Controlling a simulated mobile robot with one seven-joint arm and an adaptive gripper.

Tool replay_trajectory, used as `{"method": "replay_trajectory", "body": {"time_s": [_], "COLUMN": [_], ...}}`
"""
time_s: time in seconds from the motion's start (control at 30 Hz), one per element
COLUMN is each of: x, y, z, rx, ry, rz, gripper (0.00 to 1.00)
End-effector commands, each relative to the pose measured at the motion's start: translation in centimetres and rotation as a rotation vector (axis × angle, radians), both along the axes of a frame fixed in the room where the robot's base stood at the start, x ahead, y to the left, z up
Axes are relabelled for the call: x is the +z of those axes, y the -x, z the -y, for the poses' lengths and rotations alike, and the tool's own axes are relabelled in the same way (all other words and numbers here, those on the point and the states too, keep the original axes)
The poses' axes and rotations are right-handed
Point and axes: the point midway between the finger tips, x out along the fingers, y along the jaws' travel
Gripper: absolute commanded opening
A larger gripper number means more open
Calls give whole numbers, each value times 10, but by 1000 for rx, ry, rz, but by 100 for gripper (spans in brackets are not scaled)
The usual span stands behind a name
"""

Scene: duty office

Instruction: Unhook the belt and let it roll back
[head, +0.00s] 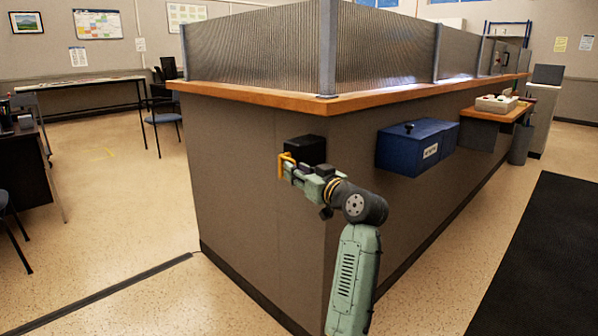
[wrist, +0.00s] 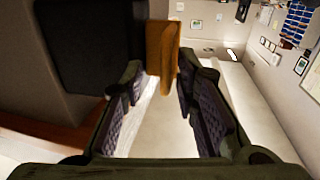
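A small black box (head: 306,150) is fixed to the counter's side near its corner. It also shows as a large dark block at the upper left in the wrist view (wrist: 90,45). An orange-yellow end piece (head: 285,165) sits just left of the box, at the tips of my gripper (head: 290,172). In the wrist view the orange piece (wrist: 162,48) stands between the two fingertips (wrist: 162,75), close to both. I cannot tell whether the fingers press on it. No stretched belt strip can be made out in either view.
A blue box (head: 408,148) hangs on the counter's side to the right of my arm. The counter (head: 240,175) has a wooden ledge and glass panels above. A side shelf (head: 490,115) holds a tray. The floor left of the counter is open, with chairs and tables farther off.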

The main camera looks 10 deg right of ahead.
Motion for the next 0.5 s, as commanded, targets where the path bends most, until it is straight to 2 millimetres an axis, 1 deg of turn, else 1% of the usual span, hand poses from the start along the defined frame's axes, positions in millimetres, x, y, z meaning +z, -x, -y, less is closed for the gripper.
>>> {"method": "replay_trajectory", "body": {"time_s": [0.07, 0.17, 0.27, 0.5], "x": [0, 0, -1, 0], "y": [3, 13, 30, 77], "z": [2, 7, 15, 37], "rx": [0, -2, -4, -4], "ry": [0, 0, 0, 0], "rz": [0, 1, 1, 1], "gripper": [28, 28, 28, 28]}}
